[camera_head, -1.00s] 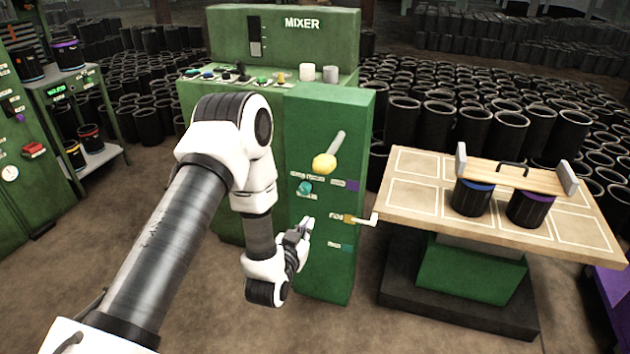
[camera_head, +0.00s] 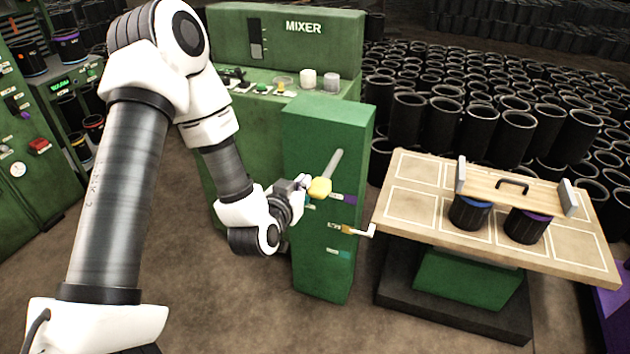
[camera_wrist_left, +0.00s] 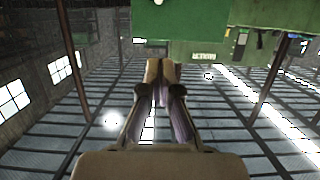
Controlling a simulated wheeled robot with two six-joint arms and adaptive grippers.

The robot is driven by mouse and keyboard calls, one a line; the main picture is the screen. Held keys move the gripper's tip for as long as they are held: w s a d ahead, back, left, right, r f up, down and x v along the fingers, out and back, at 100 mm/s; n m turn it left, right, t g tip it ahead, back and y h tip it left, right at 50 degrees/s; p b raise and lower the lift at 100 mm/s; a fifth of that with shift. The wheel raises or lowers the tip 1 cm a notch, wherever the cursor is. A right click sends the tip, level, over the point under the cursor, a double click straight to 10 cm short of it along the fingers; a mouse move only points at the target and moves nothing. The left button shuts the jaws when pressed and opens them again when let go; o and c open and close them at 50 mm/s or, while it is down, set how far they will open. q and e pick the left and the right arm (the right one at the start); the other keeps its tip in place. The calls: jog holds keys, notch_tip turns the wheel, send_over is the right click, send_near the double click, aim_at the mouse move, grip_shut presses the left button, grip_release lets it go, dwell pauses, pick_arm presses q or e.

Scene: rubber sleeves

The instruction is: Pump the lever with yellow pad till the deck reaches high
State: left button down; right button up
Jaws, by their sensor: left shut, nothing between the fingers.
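The lever (camera_head: 334,164) is a pale rod on the green cabinet, with a yellow pad (camera_head: 320,188) at its near end. My left gripper (camera_head: 304,187) is shut and empty, its tips at the left of the pad, touching or nearly so; I cannot tell which. In the left wrist view the closed fingers (camera_wrist_left: 162,70) show with nothing between them. The deck (camera_head: 408,204) is a wooden board marked with pale rectangles, on a green pedestal right of the cabinet. My right gripper is not in view.
A small crank handle (camera_head: 360,231) sticks out below the lever towards the deck. Two black sleeves (camera_head: 468,213) stand on the deck under a wooden bar with a handle (camera_head: 512,185). The green MIXER console (camera_head: 285,60) stands behind. Many black sleeves fill the background.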

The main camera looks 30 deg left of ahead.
pick_arm(q)
jog(key=p, duration=0.1)
send_over(315, 189)
jog(key=shift+s+d+f, duration=0.1)
jog(key=shift+s+f, duration=0.2)
jog(key=shift+f, duration=0.6)
jog(key=f, duration=0.3)
jog(key=shift+w+f+p, duration=0.25)
jog(key=shift+w+p, duration=0.1)
jog(key=shift+p, duration=0.05)
jog(key=shift+f, duration=0.45)
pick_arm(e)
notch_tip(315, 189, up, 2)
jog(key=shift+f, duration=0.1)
